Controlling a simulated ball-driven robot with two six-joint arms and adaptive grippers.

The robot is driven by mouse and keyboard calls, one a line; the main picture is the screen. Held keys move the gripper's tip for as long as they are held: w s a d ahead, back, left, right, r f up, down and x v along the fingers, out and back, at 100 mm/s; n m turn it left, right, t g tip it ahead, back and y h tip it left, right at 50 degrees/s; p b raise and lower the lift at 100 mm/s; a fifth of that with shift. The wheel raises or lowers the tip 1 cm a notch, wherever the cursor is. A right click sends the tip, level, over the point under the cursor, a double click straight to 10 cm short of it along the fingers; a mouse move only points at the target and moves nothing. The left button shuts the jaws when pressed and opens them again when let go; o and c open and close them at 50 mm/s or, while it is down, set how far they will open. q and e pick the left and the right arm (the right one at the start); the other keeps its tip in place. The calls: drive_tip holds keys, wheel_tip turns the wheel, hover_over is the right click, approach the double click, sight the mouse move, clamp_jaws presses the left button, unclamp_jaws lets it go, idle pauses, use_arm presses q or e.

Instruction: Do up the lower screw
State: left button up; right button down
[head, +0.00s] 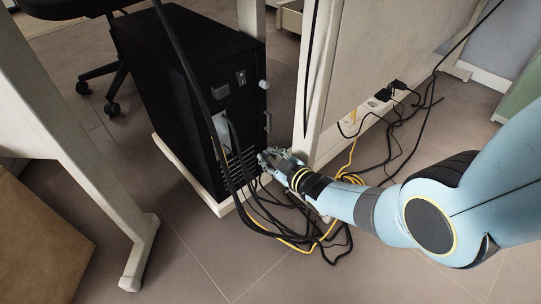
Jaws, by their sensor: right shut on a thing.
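A black computer tower (190,75) stands on a pale low stand (190,172) on the floor. Its back, with vents, sockets and plugged-in cables, faces me. A small light upper screw (262,84) sticks out at the right edge of the back. Below it on the same edge is a small handle (267,122). My right gripper (268,156) comes in from the right and is shut at the low right corner of the back, where the lower screw sits. The fingers largely hide that screw. My left gripper is not in view.
Black and yellow cables (300,225) lie in loops on the floor under my right forearm. A pale desk panel (375,65) with a socket strip (375,102) stands close on the right. A desk leg (85,160) is at left. Front floor is clear.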

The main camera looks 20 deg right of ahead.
idle(0.3)
drive_tip(key=c, duration=1.2)
unclamp_jaws()
drive_tip(key=shift+c, duration=0.2)
drive_tip(key=v, duration=1.2)
